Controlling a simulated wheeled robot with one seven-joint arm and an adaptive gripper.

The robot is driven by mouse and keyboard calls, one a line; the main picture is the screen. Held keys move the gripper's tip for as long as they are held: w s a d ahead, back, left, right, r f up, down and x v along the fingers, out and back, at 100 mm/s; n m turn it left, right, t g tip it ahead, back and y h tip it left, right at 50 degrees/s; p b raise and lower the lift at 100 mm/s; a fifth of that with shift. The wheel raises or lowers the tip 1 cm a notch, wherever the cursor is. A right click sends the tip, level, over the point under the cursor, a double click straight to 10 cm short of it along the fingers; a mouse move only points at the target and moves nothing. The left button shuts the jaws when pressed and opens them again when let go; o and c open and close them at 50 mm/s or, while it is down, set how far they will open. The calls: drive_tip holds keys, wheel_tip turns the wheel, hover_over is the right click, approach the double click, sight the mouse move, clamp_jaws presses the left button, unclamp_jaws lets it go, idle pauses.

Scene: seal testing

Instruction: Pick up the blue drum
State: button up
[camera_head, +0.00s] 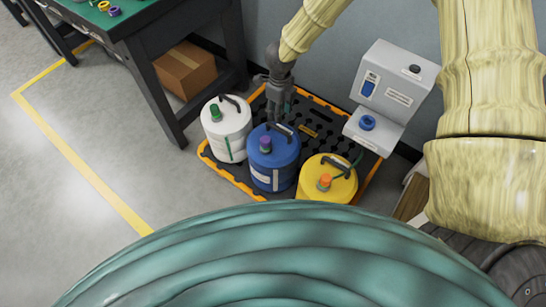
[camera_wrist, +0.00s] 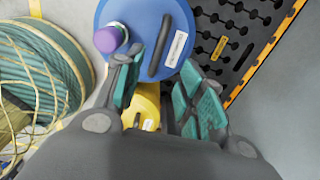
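The blue drum (camera_head: 272,170) stands upright on a black pallet with an orange edge (camera_head: 222,172), between a white drum (camera_head: 226,125) and a yellow drum (camera_head: 325,187). It has a purple cap and a dark handle on top. My gripper (camera_head: 281,112) points down just over the blue drum's top, at its back side. In the wrist view the blue drum (camera_wrist: 135,12) fills the top middle. The fingers of my gripper (camera_wrist: 160,62) are apart with teal pads, and the lower end of the handle (camera_wrist: 163,45) shows between their tips. I cannot tell whether they touch it.
A grey dispenser box (camera_head: 392,85) stands at the pallet's back right. A dark workbench (camera_head: 150,50) with a cardboard box (camera_head: 186,68) beneath is at the left. A coiled teal hose (camera_head: 270,260) fills the foreground. The floor at left is clear.

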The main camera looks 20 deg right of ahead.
sight(279, 129)
drive_tip(key=shift+w+a+f, duration=0.1)
drive_tip(key=shift+w+f, duration=0.05)
drive_tip(key=shift+w, duration=0.05)
wheel_tip(279, 129, down, 5)
drive_tip(key=shift+a+r+b, duration=0.1)
drive_tip(key=shift+b, duration=0.3)
drive_tip(key=shift+s+f+b, duration=0.15)
drive_tip(key=shift+f+b, duration=0.1)
drive_tip(key=shift+f, duration=1.15)
drive_tip(key=shift+s+f+b, duration=0.1)
drive_tip(key=shift+f+b, duration=0.15)
drive_tip(key=shift+f, duration=1.1)
clamp_jaws()
